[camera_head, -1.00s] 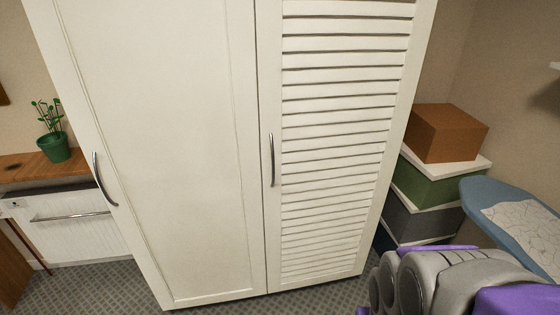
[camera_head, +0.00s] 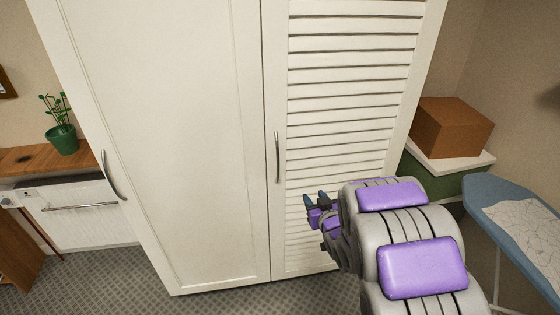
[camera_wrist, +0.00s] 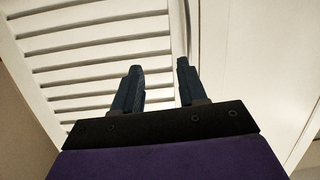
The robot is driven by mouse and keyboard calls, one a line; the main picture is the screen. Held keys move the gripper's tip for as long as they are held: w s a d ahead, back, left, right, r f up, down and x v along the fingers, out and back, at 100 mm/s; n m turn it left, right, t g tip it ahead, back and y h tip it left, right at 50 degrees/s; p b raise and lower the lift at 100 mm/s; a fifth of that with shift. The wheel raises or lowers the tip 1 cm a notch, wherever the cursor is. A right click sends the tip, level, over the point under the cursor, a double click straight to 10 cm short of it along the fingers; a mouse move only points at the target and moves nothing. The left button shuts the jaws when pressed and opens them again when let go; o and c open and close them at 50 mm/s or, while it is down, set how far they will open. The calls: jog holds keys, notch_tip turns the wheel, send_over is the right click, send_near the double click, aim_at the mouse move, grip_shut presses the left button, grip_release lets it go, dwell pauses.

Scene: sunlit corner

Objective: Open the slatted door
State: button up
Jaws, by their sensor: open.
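The slatted door (camera_head: 350,75) is the right door of a white wardrobe and is shut. Its curved metal handle (camera_head: 277,157) stands upright near its left edge. My gripper (camera_head: 314,199) is in front of the lower slats, to the right of the handle and lower than it. In the wrist view the two dark fingers (camera_wrist: 158,75) are apart with nothing between them, and the slats (camera_wrist: 95,45) lie beyond. A thin metal strip, which looks like the handle (camera_wrist: 187,25), shows at the top, just beyond the right fingertip.
The plain left door (camera_head: 165,140) has its own handle (camera_head: 112,175). Stacked boxes (camera_head: 452,127) and an ironing board (camera_head: 520,215) stand close on the right. A potted plant (camera_head: 62,138) is on a wooden top at the left. Patterned carpet (camera_head: 215,304) shows in front.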

aim_at(278, 161)
jog(key=w+a+y, duration=0.1)
jog(key=w+a, duration=0.3)
jog(key=w, duration=0.1)
jog(key=w+a+t+y+b, duration=0.1)
jog(key=w+a, duration=0.3)
jog(key=w, duration=0.1)
jog(key=w+a+y+b, duration=0.1)
jog(key=w+a, duration=0.2)
jog(key=w, duration=0.1)
jog(key=shift+w+a+r+n+t, duration=0.2)
jog(key=shift+w+a+n+t, duration=0.1)
jog(key=shift+w+a+t, duration=0.1)
jog(key=shift+w+a+r, duration=0.1)
jog(key=shift+w+a, duration=0.1)
jog(key=shift+w, duration=0.2)
jog(key=shift+c, duration=0.2)
grip_shut()
